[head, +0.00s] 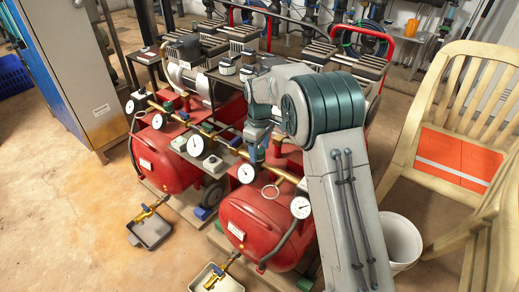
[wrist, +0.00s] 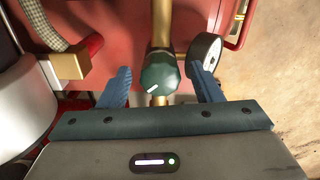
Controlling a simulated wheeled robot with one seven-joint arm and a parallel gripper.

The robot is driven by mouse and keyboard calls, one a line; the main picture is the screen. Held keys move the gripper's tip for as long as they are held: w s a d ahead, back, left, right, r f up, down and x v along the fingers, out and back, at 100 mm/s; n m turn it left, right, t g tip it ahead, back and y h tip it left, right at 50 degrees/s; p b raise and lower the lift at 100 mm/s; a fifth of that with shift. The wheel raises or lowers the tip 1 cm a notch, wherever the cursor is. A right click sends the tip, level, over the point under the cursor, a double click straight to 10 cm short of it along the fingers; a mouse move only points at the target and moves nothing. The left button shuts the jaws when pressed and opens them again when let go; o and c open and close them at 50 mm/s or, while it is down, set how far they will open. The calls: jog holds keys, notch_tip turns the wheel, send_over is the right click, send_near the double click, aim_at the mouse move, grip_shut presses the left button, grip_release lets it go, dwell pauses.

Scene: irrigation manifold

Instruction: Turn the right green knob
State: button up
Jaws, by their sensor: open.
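A dark green knob with a white pointer mark (wrist: 158,74) sits on a brass pipe in the wrist view. My gripper (wrist: 160,84) is open, with one blue finger to the left of the knob and one to the right. Gaps show between the fingers and the knob, and nothing is held. In the head view my gripper (head: 253,155) points down over the right red tank (head: 262,222), and the knob below it cannot be made out. Another green knob (head: 168,106) shows on the left brass manifold.
A pressure gauge (wrist: 207,47) is close beside the right finger. More gauges line the brass pipes, including one at the right tank's side (head: 300,207). A red tank (head: 165,158) stands at left. A wooden chair (head: 445,125) and a white bucket (head: 400,240) are at right.

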jog(key=c, duration=1)
jog(key=shift+r+m+p, duration=0.1)
jog(key=shift+m+p, duration=0.2)
jog(key=shift+p, duration=0.15)
jog(key=m+p, duration=0.2)
jog(key=shift+r+m+p, duration=0.15)
jog(key=shift+m+p, duration=0.2)
jog(key=shift+m, duration=0.05)
jog(key=m+p, duration=0.3)
jog(key=m, duration=0.1)
jog(key=shift+m, duration=0.3)
jog(key=m+p, duration=0.2)
jog(key=m, duration=0.2)
jog(key=shift+a, duration=0.1)
jog(key=shift+f+m+p, duration=0.2)
jog(key=shift+m+p, duration=0.95)
jog(key=shift+m, duration=1.35)
